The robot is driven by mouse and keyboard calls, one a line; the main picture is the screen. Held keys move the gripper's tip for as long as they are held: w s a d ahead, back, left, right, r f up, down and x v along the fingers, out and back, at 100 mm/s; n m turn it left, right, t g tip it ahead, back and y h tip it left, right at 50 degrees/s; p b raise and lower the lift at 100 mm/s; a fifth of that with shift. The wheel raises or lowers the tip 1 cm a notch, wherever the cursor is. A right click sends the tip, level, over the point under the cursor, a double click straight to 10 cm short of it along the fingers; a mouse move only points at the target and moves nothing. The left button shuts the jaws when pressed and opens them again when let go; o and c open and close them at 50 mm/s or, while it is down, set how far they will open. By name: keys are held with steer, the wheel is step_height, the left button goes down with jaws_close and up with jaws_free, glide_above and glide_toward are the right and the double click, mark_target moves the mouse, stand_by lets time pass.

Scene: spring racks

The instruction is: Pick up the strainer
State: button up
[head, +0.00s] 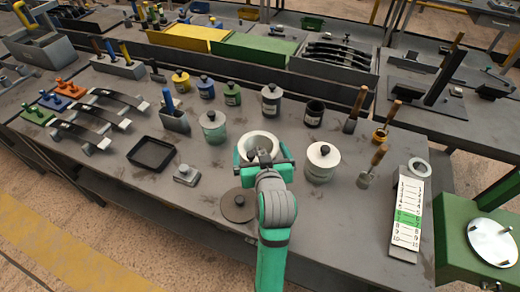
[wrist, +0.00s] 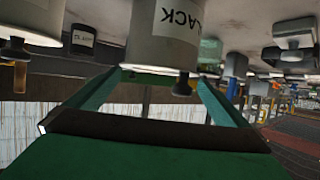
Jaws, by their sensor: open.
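I cannot tell for sure which thing is the strainer. A wooden-handled tool with a brass-coloured cup-like end (head: 380,136) stands on the bench at the right in the head view; it may be the strainer. In the wrist view, which is upside down, the pot (wrist: 165,35) carries a label with "LACK" readable. It stands between and beyond the green fingertips of my gripper (wrist: 160,80). I cannot tell whether they touch. My gripper hides part of the pot in the head view.
A white lidded pot (head: 321,165), two more wooden-handled tools (head: 357,112) and a numbered scale board (head: 409,213) stand to the right. A dark disc (head: 238,206) lies front left of my gripper. A black tray (head: 152,153) and several pots lie farther left.

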mark_target(257, 139)
steer(key=shift+w+a+f, duration=0.2)
steer(key=shift+w+a, duration=0.1)
steer(key=shift+w, duration=0.1)
steer(key=shift+d+x, duration=0.15)
steer(key=shift+x, duration=1.15)
steer(key=shift+d+x, duration=0.15)
steer(key=shift+x, duration=1.1)
steer(key=c, duration=0.8)
